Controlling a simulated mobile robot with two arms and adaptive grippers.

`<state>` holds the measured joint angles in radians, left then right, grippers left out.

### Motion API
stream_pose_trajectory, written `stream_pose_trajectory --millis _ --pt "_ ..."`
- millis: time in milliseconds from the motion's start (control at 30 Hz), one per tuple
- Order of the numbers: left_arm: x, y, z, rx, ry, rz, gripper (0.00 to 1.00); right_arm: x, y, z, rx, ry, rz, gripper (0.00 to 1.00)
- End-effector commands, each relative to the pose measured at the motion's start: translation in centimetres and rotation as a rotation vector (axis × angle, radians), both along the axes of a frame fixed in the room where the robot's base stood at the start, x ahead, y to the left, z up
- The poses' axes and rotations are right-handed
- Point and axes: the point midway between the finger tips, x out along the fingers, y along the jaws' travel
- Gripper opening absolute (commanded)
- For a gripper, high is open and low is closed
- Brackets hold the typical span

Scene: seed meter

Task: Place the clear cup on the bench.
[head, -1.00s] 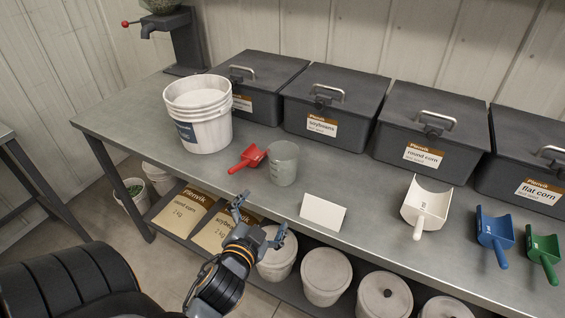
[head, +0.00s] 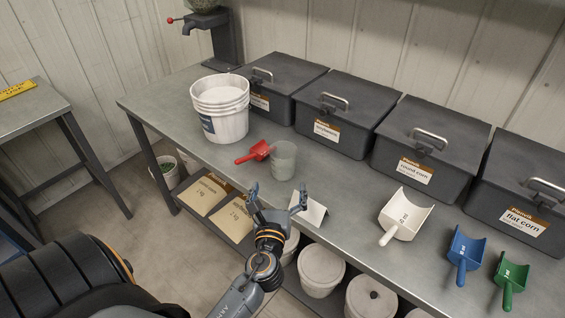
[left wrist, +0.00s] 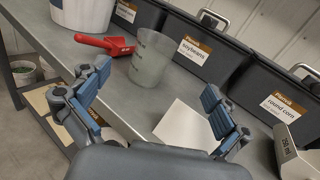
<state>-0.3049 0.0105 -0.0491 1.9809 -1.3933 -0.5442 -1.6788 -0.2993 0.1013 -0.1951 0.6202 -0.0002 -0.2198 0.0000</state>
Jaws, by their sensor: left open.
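The clear cup (head: 283,160) stands upright on the grey bench (head: 340,222), touching or close beside the red scoop (head: 254,152). In the left wrist view the clear cup (left wrist: 152,58) stands ahead, beyond the fingertips. My left gripper (head: 275,192) is open and empty at the front edge of the bench, on the near side of the cup and apart from it. Its spread fingers also show in the left wrist view (left wrist: 152,100). My right gripper is not in view.
Dark lidded bins (head: 335,115) line the back. White (head: 405,214), blue (head: 465,252) and green (head: 511,279) scoops lie to the right.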

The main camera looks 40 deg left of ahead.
Motion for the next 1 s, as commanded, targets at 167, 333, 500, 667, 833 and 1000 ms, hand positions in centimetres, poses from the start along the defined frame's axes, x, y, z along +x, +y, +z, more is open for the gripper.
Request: stream_pose_trajectory --millis 167,333,500,667,833,1000 --pt "2.0 1.0 0.4 0.034 0.01 0.002 1.0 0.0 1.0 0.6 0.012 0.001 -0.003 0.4" --pt "5.1 2.7 0.3 0.03 0.009 0.003 1.0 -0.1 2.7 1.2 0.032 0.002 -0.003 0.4" --pt "7.1 3.7 0.2 0.028 0.009 0.0 1.0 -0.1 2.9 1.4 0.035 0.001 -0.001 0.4" --pt "8.0 4.2 0.2 0.027 0.01 0.001 1.0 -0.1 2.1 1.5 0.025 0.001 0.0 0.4" --pt "10.1 5.4 0.2 0.027 0.009 0.001 1.0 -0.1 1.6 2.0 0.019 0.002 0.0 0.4" --pt "11.9 6.3 0.0 0.026 0.009 0.0 1.0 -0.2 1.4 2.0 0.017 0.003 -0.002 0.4"
